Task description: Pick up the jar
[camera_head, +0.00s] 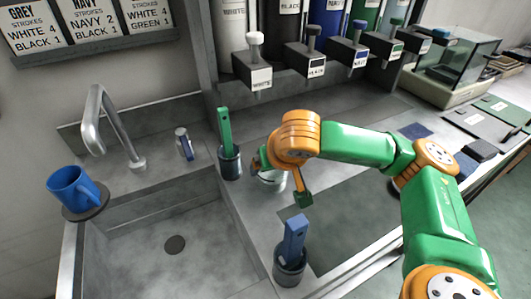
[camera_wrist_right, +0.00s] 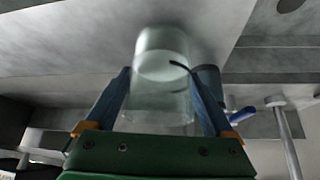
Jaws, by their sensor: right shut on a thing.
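The jar (camera_head: 272,181) is a clear glass jar with whitish contents or base. In the head view it shows only in part beneath my right wrist, over the counter beside the sink. In the right wrist view the jar (camera_wrist_right: 160,95) sits between the two fingers of my right gripper (camera_wrist_right: 160,78), with a finger against each side. The right gripper (camera_head: 279,180) is shut on it. Whether the jar touches the counter or is raised is hard to tell. My left gripper is in neither view.
A dark cup with a green-handled tool (camera_head: 229,160) stands just left of the jar. A cup with a blue-handled tool (camera_head: 290,265) stands nearer the front. The sink (camera_head: 130,255), faucet (camera_head: 105,125) and blue mug (camera_head: 73,188) are at left. Paint dispensers (camera_head: 312,60) line the back.

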